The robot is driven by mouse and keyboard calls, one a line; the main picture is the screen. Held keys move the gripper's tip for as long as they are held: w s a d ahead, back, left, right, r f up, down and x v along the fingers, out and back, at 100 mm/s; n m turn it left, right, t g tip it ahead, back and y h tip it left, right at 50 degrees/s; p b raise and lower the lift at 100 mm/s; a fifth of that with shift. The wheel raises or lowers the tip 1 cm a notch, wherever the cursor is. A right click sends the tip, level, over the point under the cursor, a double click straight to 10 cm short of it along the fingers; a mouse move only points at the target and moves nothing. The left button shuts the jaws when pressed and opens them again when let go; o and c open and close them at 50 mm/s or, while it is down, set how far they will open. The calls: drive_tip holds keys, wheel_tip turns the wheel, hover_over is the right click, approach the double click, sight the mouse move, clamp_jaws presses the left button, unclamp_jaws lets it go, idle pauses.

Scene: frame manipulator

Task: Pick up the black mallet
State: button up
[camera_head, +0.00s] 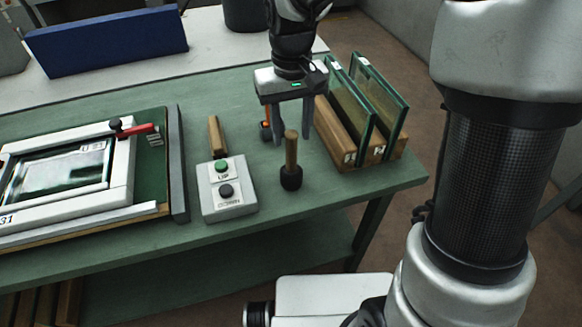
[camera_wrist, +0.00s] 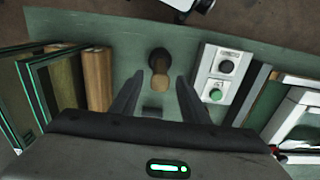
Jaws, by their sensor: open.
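The black mallet (camera_head: 291,179) stands upright on the green table, black head down and wooden handle pointing up. In the wrist view the mallet (camera_wrist: 160,56) is seen from above, its round handle end toward the fingers. My gripper (camera_head: 291,139) is open and points down at the handle, with a finger to each side of it in the head view. In the wrist view my gripper (camera_wrist: 160,77) has its two fingertips left and right of the handle end, with gaps visible. I cannot tell exactly how far the fingers reach down along the handle.
A grey button box (camera_head: 226,189) stands close left of the mallet. A wooden rack (camera_head: 340,137) with upright glass panes (camera_head: 382,95) is close on the right. A framed panel (camera_head: 70,185) lies far left.

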sight(291, 152)
drive_tip(key=shift+f+b, duration=0.4)
drive_tip(key=shift+f, duration=3.2)
drive_tip(key=shift+r, duration=0.1)
drive_tip(key=c, duration=1)
